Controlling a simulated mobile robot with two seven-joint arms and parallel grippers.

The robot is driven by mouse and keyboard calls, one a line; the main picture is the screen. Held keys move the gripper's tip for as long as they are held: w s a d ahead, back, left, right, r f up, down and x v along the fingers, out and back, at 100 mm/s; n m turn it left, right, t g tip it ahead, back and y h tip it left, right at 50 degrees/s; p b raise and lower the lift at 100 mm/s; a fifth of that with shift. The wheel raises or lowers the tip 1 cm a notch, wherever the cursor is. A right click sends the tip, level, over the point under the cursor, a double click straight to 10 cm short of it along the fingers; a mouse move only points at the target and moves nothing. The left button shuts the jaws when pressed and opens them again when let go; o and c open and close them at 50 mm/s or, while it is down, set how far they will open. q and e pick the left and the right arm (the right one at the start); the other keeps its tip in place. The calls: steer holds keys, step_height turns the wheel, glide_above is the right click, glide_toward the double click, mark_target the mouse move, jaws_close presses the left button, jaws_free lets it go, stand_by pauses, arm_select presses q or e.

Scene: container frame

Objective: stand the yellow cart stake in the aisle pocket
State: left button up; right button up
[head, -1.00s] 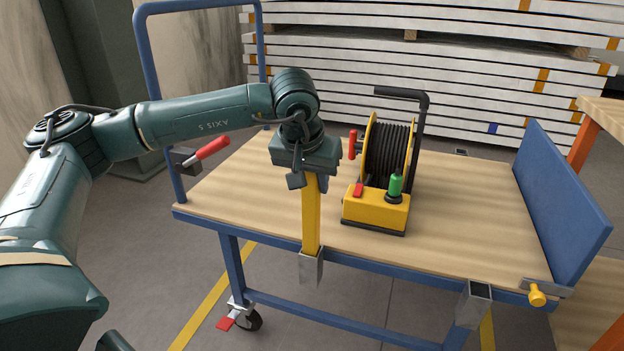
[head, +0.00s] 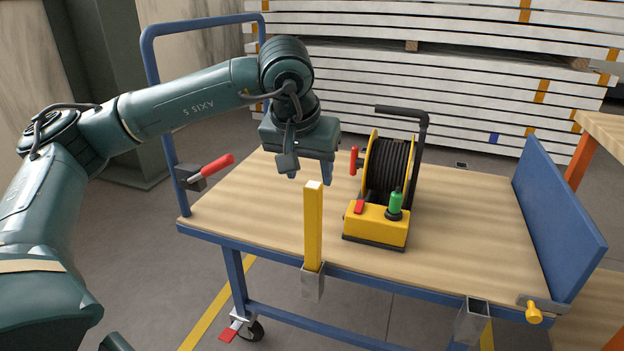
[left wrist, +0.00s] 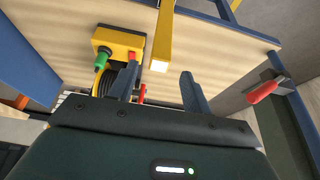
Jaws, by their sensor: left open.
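The yellow stake (head: 313,232) stands upright with its lower end in the metal pocket (head: 313,284) on the cart's near edge, left of centre. Its pale top end is uncovered. My left gripper (head: 309,180) is open and empty, above and behind the stake's top, with a gap between them. In the left wrist view the stake (left wrist: 164,38) shows beyond the open fingers of the gripper (left wrist: 158,86), apart from both. The pocket's inside is hidden. My right gripper is not in view.
A yellow cable reel (head: 386,190) stands on the wooden deck (head: 470,220), right of the stake. A second, empty-looking pocket (head: 473,318) is farther right on the near edge. A blue end panel (head: 558,215) bounds the right; a blue rail (head: 152,90) and red-handled lever (head: 215,167) bound the left.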

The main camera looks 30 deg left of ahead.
arm_select(q)
steer(key=s+d+f+n+g+h, duration=0.2)
steer(key=s+d+f+g+h, duration=0.3)
steer(key=d, duration=0.6)
steer(key=s+d+f+n+g+h, duration=0.1)
steer(key=s+d+f+h, duration=0.25)
steer(key=s+d, duration=0.5)
steer(key=s+d+r+n+t+h, duration=0.1)
steer(key=s+d+r+n+h, duration=0.3)
steer(key=n+h, duration=0.6)
steer(key=s+d+r+n+t+h, duration=0.1)
steer(key=d+r+n+h, duration=0.45)
steer(key=n, duration=0.75)
steer(key=w+a+f+m+t+y, duration=0.1)
steer(key=a+f+m+t+y, duration=0.2)
steer(key=m, duration=0.9)
steer(key=w+a+f+m+t+y, duration=0.1)
steer(key=a+f+m+t+y, duration=0.2)
steer(key=m, duration=0.9)
steer(key=w+a+f+m+t+y, duration=0.1)
steer(key=a+f+m+t+y, duration=0.2)
steer(key=f+m+t+y, duration=0.5)
steer(key=m+t, duration=0.3)
steer(key=m, duration=0.1)
steer(key=shift+w+f+t, duration=0.2)
steer(key=shift+f+t, duration=0.05)
steer(key=shift+t, duration=0.05)
